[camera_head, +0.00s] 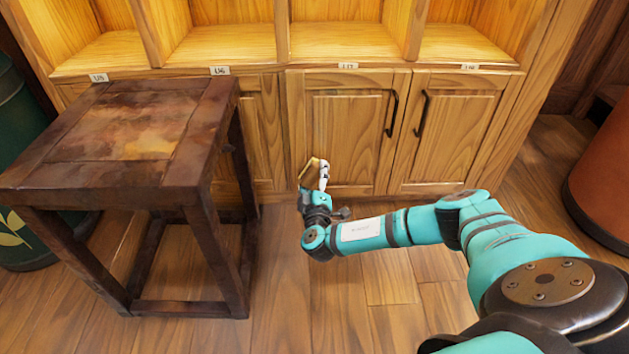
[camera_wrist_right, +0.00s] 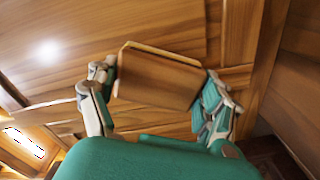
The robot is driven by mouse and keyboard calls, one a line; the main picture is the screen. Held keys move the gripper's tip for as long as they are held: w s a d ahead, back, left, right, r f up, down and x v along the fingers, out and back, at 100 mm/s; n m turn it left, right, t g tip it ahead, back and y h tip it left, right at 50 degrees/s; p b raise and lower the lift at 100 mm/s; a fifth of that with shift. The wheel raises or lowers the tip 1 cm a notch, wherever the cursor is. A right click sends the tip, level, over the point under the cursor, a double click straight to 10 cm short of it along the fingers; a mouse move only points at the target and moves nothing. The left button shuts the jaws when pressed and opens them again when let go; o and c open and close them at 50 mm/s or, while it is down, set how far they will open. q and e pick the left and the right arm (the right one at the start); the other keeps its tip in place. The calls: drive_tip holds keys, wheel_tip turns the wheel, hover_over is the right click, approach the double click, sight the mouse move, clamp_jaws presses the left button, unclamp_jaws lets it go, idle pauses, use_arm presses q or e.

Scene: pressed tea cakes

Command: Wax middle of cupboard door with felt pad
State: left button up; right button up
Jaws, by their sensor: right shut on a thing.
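The cupboard doors are light wood with raised panels. One door (camera_head: 345,125) is under the third label, with a black handle (camera_head: 391,113) at its right edge. My right gripper (camera_head: 319,176) is low in front of this door's left side. It is shut on the felt pad (camera_head: 310,170), a tan and brown block. In the right wrist view the pad (camera_wrist_right: 158,78) sits between the two fingers, with the wood panel (camera_wrist_right: 120,30) behind it. I cannot tell whether the pad touches the door. My left gripper is not in view.
A dark, worn wooden table (camera_head: 125,140) stands left, close to the cupboard front. A second door (camera_head: 455,130) with a black handle is at the right. Lit open shelves (camera_head: 235,42) are above. A green container (camera_head: 18,150) and a reddish-brown one (camera_head: 605,185) flank the floor.

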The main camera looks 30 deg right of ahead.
drive_tip(key=shift+w+d, duration=0.3)
drive_tip(key=shift+w, duration=0.1)
